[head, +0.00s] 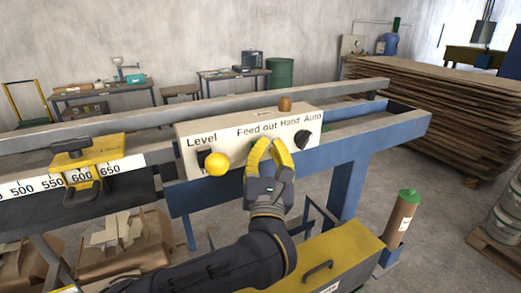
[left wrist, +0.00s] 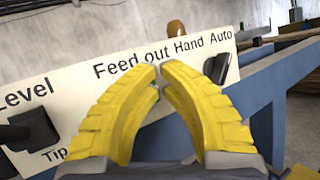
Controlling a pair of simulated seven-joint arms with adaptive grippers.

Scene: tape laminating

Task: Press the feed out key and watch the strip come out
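The control panel (head: 190,136) is a cream box on the machine rail, lettered Level, Feed out, Hand and Auto; it also fills much of the left wrist view (left wrist: 75,95). My left gripper (head: 270,141) is at the panel face just below the Feed out lettering. Its yellow fingertips (left wrist: 161,69) come together at the tips with nothing seen held. The fingers cover the spot under the lettering. Only a small green bit (left wrist: 155,87) shows between them, probably the feed out key; I cannot tell whether it is touched. No strip is visible. My right gripper is out of view.
A yellow ball knob (head: 216,163) is left of my gripper, and a black selector (head: 301,139) is right. A brown knob (head: 285,104) tops the panel. A yellow clamp (head: 87,156) sits on the scale rail. A yellow box (head: 335,258) is below.

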